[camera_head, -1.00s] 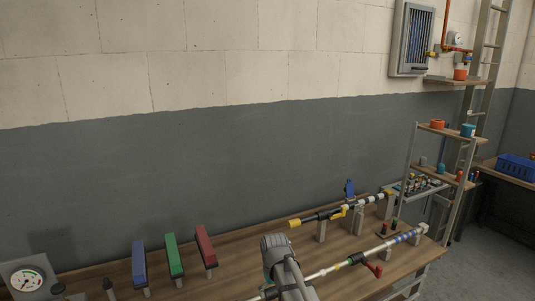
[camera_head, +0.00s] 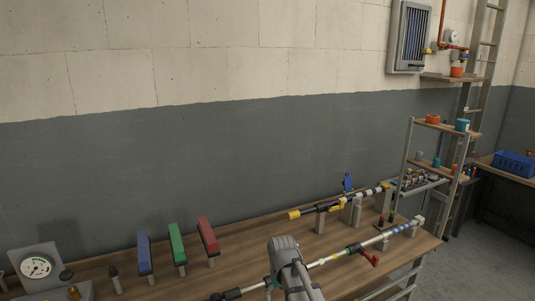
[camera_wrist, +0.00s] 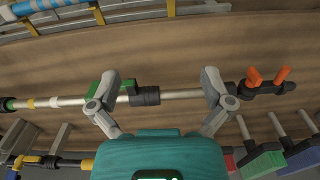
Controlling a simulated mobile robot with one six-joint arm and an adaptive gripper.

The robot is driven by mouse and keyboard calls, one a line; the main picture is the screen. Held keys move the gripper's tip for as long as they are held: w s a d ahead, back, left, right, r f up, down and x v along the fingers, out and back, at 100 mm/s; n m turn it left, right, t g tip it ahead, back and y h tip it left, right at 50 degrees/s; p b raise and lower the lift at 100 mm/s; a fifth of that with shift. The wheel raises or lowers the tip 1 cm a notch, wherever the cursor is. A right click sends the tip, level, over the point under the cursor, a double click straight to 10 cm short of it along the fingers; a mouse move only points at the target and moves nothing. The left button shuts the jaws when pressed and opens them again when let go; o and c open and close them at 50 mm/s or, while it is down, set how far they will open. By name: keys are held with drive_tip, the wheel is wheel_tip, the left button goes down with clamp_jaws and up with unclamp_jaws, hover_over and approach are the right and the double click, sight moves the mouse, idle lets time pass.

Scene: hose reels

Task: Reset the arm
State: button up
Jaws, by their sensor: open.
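My gripper (camera_wrist: 160,92) is open in the wrist view, its two grey fingers spread wide with a teal body below. A long pale rod (camera_wrist: 72,102) with a black collar (camera_wrist: 145,96) and a green part runs across behind the fingers. I see nothing gripped, but I cannot tell the gap between fingers and rod. In the head view, my grey arm (camera_head: 285,252) rises at the bottom middle, over the wooden bench (camera_head: 240,250). The front rod (camera_head: 330,258) passes behind it. The fingertips are hard to make out there.
Blue (camera_head: 144,253), green (camera_head: 176,243) and red (camera_head: 207,236) blocks stand on posts left of my arm. A gauge (camera_head: 36,267) sits far left. A second rod (camera_head: 330,209) lies on supports farther back. A shelf rack (camera_head: 440,165) stands right. The space above the bench is clear.

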drive_tip(key=s+d+f+m+b, duration=0.4)
drive_tip(key=s+d+f+b, duration=0.4)
drive_tip(key=s+d, duration=0.3)
drive_tip(key=shift+s+d+f, duration=0.4)
drive_tip(key=shift+d, duration=0.5)
idle(1.4)
